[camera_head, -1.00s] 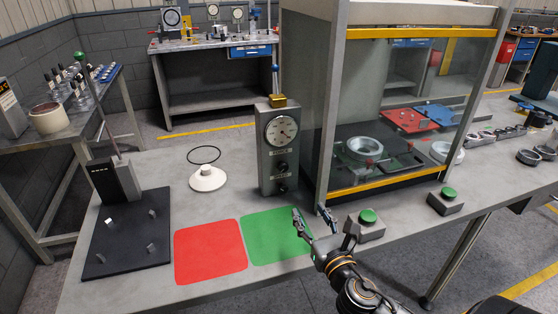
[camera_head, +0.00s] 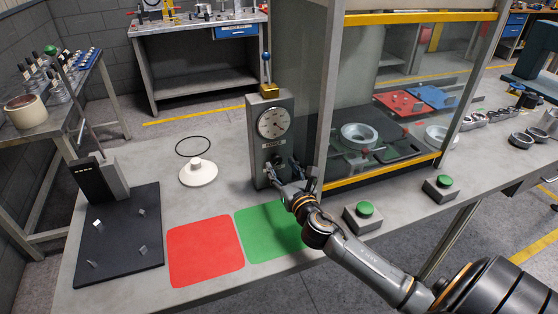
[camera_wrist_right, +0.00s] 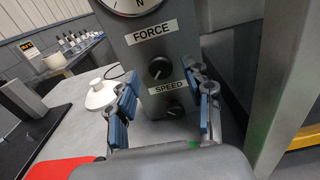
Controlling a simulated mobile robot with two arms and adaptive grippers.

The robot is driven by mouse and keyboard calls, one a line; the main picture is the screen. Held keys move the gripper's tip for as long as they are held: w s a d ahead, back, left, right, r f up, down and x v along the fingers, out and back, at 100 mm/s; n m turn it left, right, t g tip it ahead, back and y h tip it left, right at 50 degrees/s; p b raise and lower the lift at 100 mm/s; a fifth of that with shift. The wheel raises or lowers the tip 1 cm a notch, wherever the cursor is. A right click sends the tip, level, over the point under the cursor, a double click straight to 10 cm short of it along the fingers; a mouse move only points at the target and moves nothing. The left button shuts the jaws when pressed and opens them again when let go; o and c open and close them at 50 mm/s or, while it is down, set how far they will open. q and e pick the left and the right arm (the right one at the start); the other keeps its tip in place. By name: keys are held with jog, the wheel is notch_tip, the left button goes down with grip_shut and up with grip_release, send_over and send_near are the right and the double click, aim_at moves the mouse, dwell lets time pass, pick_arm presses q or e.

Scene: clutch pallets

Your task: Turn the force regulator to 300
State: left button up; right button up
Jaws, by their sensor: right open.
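The grey regulator box (camera_head: 256,156) stands upright on the table with a round dial gauge (camera_head: 272,122) on its front. In the right wrist view, the black force knob (camera_wrist_right: 159,68) sits under the FORCE label (camera_wrist_right: 152,32), and the speed knob (camera_wrist_right: 175,109) is below it under the SPEED label. My right gripper (camera_head: 290,172) is in front of the lower part of the box. In the wrist view its blue-padded fingers (camera_wrist_right: 166,103) are spread, with both knobs visible between them and nothing held. The gauge is cut off there. My left gripper is not in view.
A glass-walled cabinet with yellow bars (camera_head: 385,176) stands right of the box. Green buttons (camera_head: 365,209) sit before it. Red (camera_head: 205,250) and green (camera_head: 265,240) mats lie in front, a white cone (camera_head: 198,174) and black stand (camera_head: 118,240) to the left.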

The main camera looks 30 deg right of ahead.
aim_at(276, 158)
jog(key=shift+x, duration=0.9)
jog(key=shift+w, duration=0.4)
jog(key=shift+c, duration=0.6)
grip_shut()
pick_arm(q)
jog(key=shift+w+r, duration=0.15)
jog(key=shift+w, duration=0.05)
